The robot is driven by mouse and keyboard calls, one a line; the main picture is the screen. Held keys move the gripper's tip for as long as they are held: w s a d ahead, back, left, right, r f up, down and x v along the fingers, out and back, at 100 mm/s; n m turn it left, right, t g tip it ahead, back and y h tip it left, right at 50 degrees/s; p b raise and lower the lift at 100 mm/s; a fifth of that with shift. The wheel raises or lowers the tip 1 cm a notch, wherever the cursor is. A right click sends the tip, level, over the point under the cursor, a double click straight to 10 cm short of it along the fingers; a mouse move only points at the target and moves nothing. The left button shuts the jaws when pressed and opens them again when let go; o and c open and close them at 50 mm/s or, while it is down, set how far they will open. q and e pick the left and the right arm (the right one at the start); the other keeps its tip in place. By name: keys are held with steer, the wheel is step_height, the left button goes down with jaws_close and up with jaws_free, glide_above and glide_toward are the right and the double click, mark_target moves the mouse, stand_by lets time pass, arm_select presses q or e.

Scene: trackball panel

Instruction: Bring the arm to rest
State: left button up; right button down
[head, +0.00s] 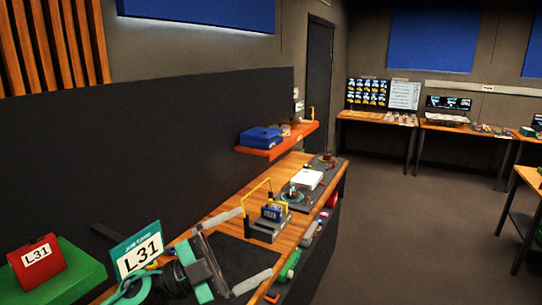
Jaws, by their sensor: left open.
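My left gripper (255,242) is at the front of the wooden bench (232,207). Its two pale fingers are spread wide apart, with nothing between them, over a dark mat (240,255). A grey device (265,232) with a blue front and a yellow frame stands just beyond the fingertips, apart from them as far as I can tell. Farther along the bench is a dark unit (294,199) with a cyan ring and a small red part. I cannot tell which unit is the trackball panel. My right gripper is not in view.
A teal-topped "L31" job card (139,250) stands left of my gripper. A red "L31" tag (37,259) rests on a green box (65,278). A white box (307,179) lies farther back. An orange shelf (279,143) holds a blue case.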

arm_select(q)
steer(key=a+f+n+t+y, duration=0.5)
steer(key=a+f+n+y, duration=0.2)
steer(key=f+n+y, duration=0.35)
steer(key=a+f+n+t+y, duration=0.4)
steer(key=a+f+n+y, duration=0.3)
steer(key=f+n+y, duration=0.35)
steer(key=s+a+f+n+g, duration=0.1)
steer(key=s+a+f+g, duration=0.1)
steer(key=s+f+g, duration=0.65)
steer(key=s+a+f+n+g, duration=0.25)
steer(key=s+f, duration=0.65)
steer(key=s, duration=0.6)
step_height(320, 180, down, 34)
steer(key=s+m+g+b, duration=0.1)
steer(key=s+g+b, duration=0.1)
steer(key=s+a+f+g+b, duration=0.1)
steer(key=s+a+f+b, duration=0.1)
steer(key=s+f, duration=1.6)
step_height(320, 180, down, 3)
steer(key=shift+s+a+r, duration=0.15)
steer(key=shift+s+a, duration=0.15)
steer(key=shift+a, duration=0.05)
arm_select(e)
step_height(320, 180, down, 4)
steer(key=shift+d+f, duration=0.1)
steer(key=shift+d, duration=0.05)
